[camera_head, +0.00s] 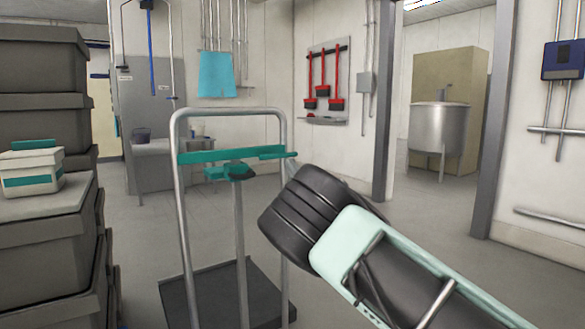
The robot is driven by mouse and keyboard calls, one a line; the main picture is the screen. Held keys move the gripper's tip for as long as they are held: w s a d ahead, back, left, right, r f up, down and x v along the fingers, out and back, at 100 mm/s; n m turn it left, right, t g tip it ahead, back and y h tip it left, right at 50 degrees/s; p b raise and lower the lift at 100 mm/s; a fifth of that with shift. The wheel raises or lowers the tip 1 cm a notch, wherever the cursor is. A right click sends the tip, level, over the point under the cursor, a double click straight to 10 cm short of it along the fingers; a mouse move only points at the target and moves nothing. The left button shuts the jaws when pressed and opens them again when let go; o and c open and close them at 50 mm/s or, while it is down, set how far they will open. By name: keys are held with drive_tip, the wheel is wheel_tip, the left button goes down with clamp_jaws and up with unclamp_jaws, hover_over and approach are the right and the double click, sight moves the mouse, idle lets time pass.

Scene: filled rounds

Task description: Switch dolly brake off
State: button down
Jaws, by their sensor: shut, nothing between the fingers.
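The dolly (174,131) stands ahead of me, with a tall grey tube handle and a dark flat deck (192,292) low on the floor. A teal bar (215,156) crosses the handle. Just below it, a teal lever-like piece (238,171) sits on top of a grey upright post. It may be the brake control, but I cannot tell its setting. My arm, mint green and black, reaches in from the lower right and covers part of the dolly's right side. My gripper cannot be made out; the arm's dark end hides what is beyond it.
Dark stacked crates (45,240) fill the left side, with a small white and teal box (31,171) on one. A steel tank (438,128) stands at the back right. Red tools (323,85) hang on the wall. The floor between dolly and right wall is open.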

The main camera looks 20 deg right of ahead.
drive_tip(key=shift+r+p, duration=0.3)
drive_tip(key=r+g+p, duration=0.1)
drive_tip(key=p, duration=0.1)
drive_tip(key=shift+r+p, duration=0.35)
drive_tip(key=shift+r, duration=0.05)
drive_tip(key=w+a+r+g+h+p, duration=0.3)
drive_tip(key=w+r+g+p, duration=0.6)
drive_tip(key=p, duration=2.4)
drive_tip(key=shift+w+r+g+h, duration=0.15)
drive_tip(key=shift+r+g+h, duration=0.55)
drive_tip(key=shift+r+g, duration=0.85)
drive_tip(key=shift+f+g, duration=0.2)
drive_tip(key=shift+g, duration=0.05)
